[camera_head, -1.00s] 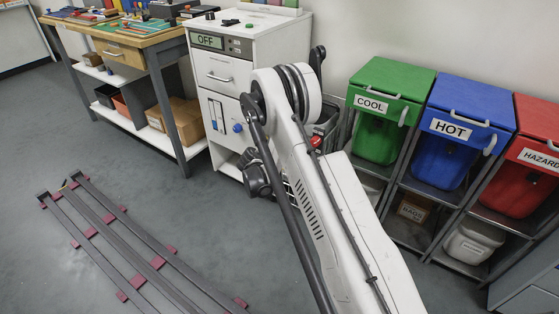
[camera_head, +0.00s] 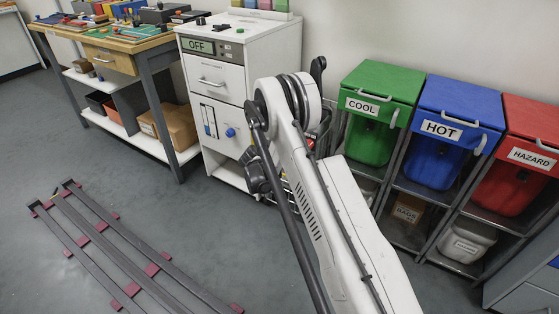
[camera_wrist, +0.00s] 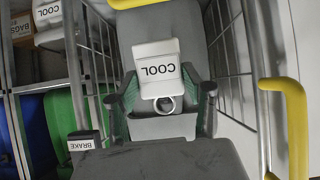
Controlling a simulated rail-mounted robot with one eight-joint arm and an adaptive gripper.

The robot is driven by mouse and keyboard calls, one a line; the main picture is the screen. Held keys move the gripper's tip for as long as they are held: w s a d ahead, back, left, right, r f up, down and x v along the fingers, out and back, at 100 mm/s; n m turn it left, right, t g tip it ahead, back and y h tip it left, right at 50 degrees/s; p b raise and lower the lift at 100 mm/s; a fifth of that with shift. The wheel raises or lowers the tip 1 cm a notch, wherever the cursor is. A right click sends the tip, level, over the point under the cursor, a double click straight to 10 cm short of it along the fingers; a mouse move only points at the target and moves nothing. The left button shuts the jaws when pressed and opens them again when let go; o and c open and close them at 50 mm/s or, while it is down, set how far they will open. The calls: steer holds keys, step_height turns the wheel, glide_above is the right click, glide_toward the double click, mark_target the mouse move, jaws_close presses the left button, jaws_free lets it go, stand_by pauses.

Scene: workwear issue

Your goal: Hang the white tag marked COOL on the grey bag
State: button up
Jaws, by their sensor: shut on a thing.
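The white tag marked COOL (camera_wrist: 157,70) is in the wrist view, with a ring below its lettering. My gripper (camera_wrist: 168,92) is shut on the tag, one finger on each side. Behind it rises a broad grey surface (camera_wrist: 190,24), which may be the grey bag; I cannot tell for sure. I cannot tell whether the tag touches the grey surface. In the head view my arm hides the gripper, the tag and the place they are at.
Wire mesh panels (camera_wrist: 235,65) stand on both sides, with a yellow handle (camera_wrist: 290,115) close on the right. In the head view are green (camera_head: 376,95), blue (camera_head: 450,135) and red (camera_head: 520,165) bins, a white cabinet (camera_head: 245,75) and floor rails (camera_head: 120,255).

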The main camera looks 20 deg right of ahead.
steer(key=shift+w+d+f, duration=0.15)
steer(key=shift+w+d, duration=0.3)
steer(key=shift+d, duration=0.25)
steer(key=shift+w+d+f, duration=0.1)
steer(key=shift+w+d, duration=0.3)
steer(key=shift+d, duration=0.25)
steer(key=shift+w+d+f, duration=0.15)
steer(key=shift+w+d, duration=0.3)
steer(key=shift+d, duration=0.25)
steer(key=o, duration=1)
